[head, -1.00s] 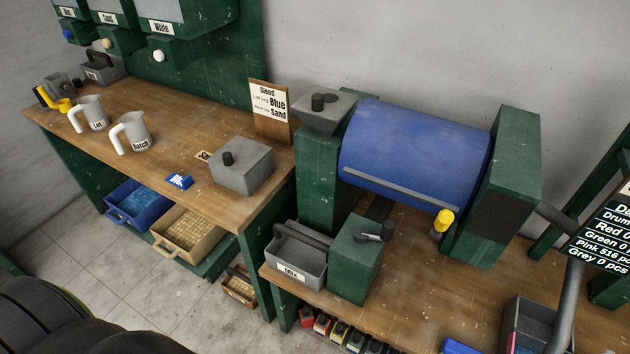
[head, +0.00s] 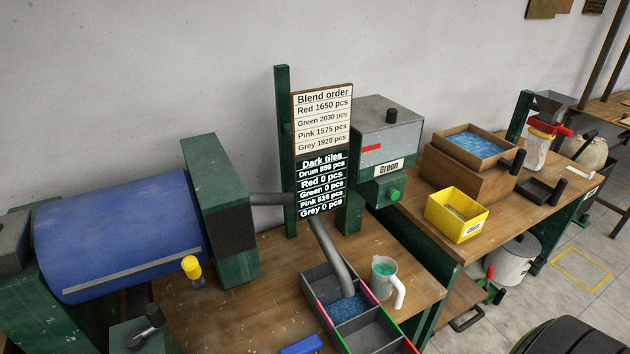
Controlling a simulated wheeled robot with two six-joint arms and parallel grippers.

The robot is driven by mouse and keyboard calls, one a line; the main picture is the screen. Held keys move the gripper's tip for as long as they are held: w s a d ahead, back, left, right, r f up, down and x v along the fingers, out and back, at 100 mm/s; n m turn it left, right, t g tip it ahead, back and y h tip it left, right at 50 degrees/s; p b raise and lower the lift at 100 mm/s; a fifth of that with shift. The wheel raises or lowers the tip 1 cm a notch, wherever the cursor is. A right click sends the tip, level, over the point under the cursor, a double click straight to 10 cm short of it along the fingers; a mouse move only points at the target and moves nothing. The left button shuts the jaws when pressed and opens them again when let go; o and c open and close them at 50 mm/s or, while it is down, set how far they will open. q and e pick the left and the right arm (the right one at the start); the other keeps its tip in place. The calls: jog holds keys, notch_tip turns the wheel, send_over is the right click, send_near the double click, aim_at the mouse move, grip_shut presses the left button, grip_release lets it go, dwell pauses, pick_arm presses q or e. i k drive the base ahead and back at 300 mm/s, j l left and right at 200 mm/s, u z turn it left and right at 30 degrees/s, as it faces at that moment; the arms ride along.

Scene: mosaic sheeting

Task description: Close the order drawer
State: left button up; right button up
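No drawer in view is labelled as the order drawer. A grey compartmented drawer or tray (head: 388,332) with pink and green rims sits at the bench's front edge, cut off by the bottom of the head view. Neither gripper is in view.
A white jug (head: 386,281) with green contents stands right of the compartments. A yellow bin (head: 456,214) sits on the right bench. Floor is open at far right.

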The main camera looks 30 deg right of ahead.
aim_at(357, 324)
jog(key=z, duration=1.85)
